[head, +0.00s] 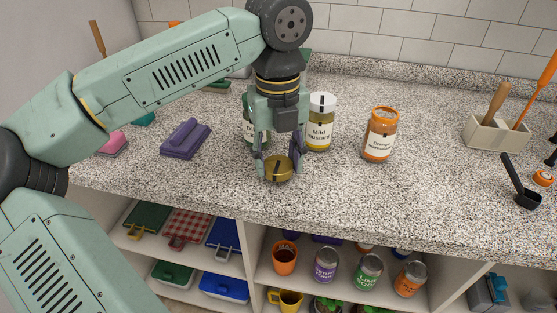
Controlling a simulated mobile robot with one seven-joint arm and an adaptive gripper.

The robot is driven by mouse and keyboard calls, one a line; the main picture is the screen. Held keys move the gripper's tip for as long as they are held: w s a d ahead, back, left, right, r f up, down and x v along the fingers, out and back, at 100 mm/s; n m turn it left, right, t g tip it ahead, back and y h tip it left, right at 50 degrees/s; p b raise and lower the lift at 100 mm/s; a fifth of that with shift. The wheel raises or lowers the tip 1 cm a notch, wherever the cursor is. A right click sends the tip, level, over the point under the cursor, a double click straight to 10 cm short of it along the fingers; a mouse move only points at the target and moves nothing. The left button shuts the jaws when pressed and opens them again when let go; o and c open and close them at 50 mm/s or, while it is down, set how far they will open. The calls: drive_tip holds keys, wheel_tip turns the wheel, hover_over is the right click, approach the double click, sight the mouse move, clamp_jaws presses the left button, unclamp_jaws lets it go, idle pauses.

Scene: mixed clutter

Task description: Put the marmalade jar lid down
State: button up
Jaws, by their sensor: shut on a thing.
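My gripper (279,165) points straight down over the front part of the counter and is shut on a round gold lid (278,173) with a dark stripe across its top. The lid is level and close to the counter surface; I cannot tell whether it touches. The orange marmalade jar (380,136), with a white label partly readable as "Orange", stands upright to the right of my gripper. Its rim looks orange, and I cannot see clearly into its top.
A mustard jar (320,123) with a white lid stands just behind my gripper, and a green jar (249,128) is partly hidden behind it. A purple block-like item (185,139) lies left. A utensil holder (490,133) and black scoop (521,184) are right. Counter (345,195) is clear front right.

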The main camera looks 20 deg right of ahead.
sight(279, 165)
drive_tip(key=shift+f, duration=1)
drive_tip(key=shift+f, duration=0.15)
drive_tip(key=o, duration=1.1)
wheel_tip(279, 165, up, 12)
drive_tip(key=shift+r+b, duration=0.2)
drive_tip(key=shift+b, duration=0.25)
